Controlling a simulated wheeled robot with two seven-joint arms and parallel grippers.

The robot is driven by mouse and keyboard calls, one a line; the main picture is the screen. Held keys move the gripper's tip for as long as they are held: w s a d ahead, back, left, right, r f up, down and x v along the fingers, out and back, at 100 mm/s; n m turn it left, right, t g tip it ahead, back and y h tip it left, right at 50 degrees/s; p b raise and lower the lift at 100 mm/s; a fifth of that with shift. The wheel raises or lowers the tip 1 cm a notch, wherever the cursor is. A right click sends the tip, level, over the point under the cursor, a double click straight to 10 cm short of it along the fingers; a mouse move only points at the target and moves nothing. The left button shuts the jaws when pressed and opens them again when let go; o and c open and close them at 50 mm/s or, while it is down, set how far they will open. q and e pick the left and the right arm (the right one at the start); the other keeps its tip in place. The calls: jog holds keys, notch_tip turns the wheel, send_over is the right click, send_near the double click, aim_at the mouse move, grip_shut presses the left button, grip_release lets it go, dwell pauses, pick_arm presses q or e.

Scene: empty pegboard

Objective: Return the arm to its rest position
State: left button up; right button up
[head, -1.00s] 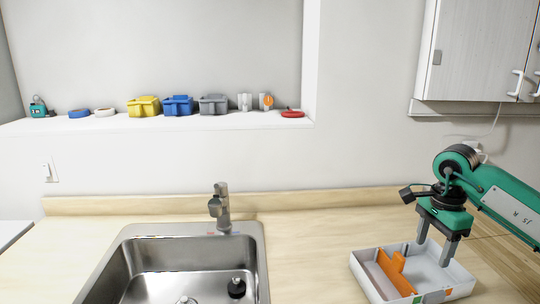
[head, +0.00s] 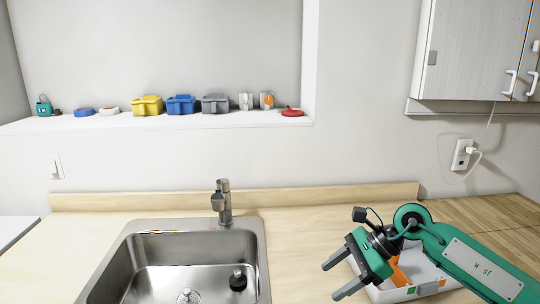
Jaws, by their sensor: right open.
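My right arm comes in from the lower right, and its gripper (head: 334,281) points left and down. The gripper is open with nothing between its two grey fingers. It is over the counter (head: 300,240), at the left side of a white tray (head: 437,277). The tray holds an orange piece (head: 398,275), partly hidden behind the gripper and arm. My left gripper is not in view.
A steel sink (head: 262,250) with a faucet (head: 222,203) is to the left of the gripper. A wall cabinet (head: 470,50) hangs at upper right, and an outlet with a plug (head: 462,154) is below it. A ledge (head: 200,121) holds bins and small items.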

jog(key=s+a+r+m+t+y, duration=0.3)
jog(key=a+r+m+t+y, duration=0.45)
jog(key=a+m+y, duration=0.55)
jog(key=s+d+f+m+t+h, duration=0.1)
jog(key=d+f+m+t+h, duration=0.4)
jog(key=d+f+m+h, duration=0.75)
jog(key=d+f+m+t+h, duration=0.45)
jog(key=m+h, duration=0.35)
jog(key=m, duration=1.2)
jog(key=s+d+f+m+g, duration=0.1)
jog(key=s+f+m+g, duration=0.25)
jog(key=s+f, duration=0.4)
jog(key=s+d+f+m+g+h, duration=0.15)
jog(key=s+f+g, duration=0.3)
jog(key=s, duration=0.55)
jog(key=s+d+f+m+g, duration=0.2)
jog(key=s+f+m+g, duration=0.25)
jog(key=s, duration=0.35)
notch_tip(320, 180, down, 33)
jog(key=n+g, duration=0.1)
jog(key=g, duration=0.1)
jog(key=s+d+f+g, duration=0.1)
jog(key=s+d+f, duration=0.2)
jog(key=s+f, duration=1.5)
jog(key=shift+s+f+n, duration=0.2)
jog(key=shift+s+n, duration=0.1)
jog(key=shift+s, duration=0.25)
